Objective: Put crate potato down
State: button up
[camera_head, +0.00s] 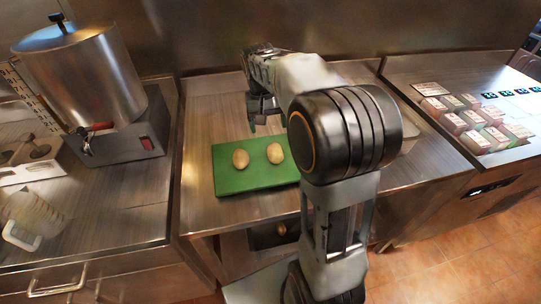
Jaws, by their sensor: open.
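Two tan potatoes lie on a green board on the steel counter. The left potato (240,158) and the right potato (275,153) sit a little apart near the far side of the board (243,180). My gripper (265,116) is open above the counter, just behind the board and clear of both potatoes. My arm hides the board's right end and part of the counter behind it. A dark crate (268,240) shows on the lower shelf under the counter, with a roundish brown thing (281,229) in it, perhaps a potato.
A large steel pot (85,75) on a base stands at the left. A white jug (30,220) is on the left counter. Several small packs (470,120) are on the right counter. The counter left of the board is clear.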

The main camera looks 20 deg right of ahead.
jog(key=s+a+f+n+t, duration=0.1)
jog(key=s+a+t, duration=0.1)
jog(key=s, duration=0.6)
jog(key=s+a+f+n+t+y, duration=0.1)
jog(key=s+a+n+t, duration=0.1)
jog(key=s, duration=0.6)
jog(key=shift+a+f+t, duration=0.35)
jog(key=shift+a+t, duration=0.15)
jog(key=shift+a, duration=0.85)
jog(key=shift+d, duration=0.1)
